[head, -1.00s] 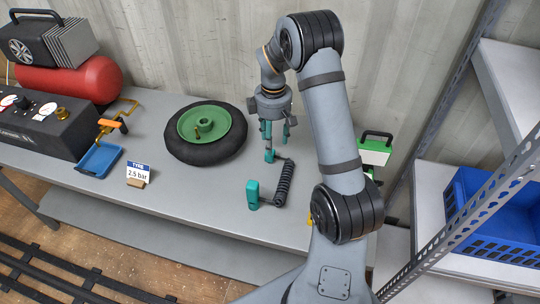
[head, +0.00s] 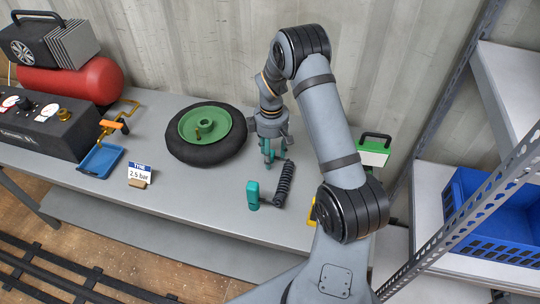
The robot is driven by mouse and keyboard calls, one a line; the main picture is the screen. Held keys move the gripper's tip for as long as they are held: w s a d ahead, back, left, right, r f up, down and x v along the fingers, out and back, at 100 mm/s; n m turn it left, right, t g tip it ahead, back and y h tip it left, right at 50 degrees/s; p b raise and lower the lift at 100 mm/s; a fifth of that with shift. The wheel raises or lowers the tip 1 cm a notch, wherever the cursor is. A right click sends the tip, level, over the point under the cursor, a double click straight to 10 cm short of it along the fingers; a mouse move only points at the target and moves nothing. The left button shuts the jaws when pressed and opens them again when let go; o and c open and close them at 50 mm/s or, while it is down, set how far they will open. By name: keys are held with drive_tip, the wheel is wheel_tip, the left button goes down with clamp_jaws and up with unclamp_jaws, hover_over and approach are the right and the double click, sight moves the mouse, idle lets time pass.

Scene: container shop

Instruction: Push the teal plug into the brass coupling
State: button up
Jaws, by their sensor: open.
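My gripper (head: 275,151) points down with teal fingers, low over the bench right of the wheel. It is open. A teal piece at the far end of the black coiled hose (head: 285,184), likely the teal plug (head: 268,158), is at the fingers. Its colour matches theirs, so I cannot tell whether it is between them or touching. A second teal piece (head: 253,195) stands at the hose's near end, apart from the gripper. The brass coupling (head: 64,115) appears to be the small brass fitting on top of the black box (head: 45,135) at the left.
A tyre with a green hub (head: 206,134) lies between the box and my gripper. A blue tray (head: 100,160), an orange-handled tool (head: 114,125) and a "TYRE 2.5 bar" sign (head: 140,173) are near the box. A red tank (head: 70,80) stands behind. The bench front (head: 200,190) is clear.

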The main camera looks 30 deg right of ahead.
drive_tip(key=shift+c, duration=1)
drive_tip(key=c, duration=0.9)
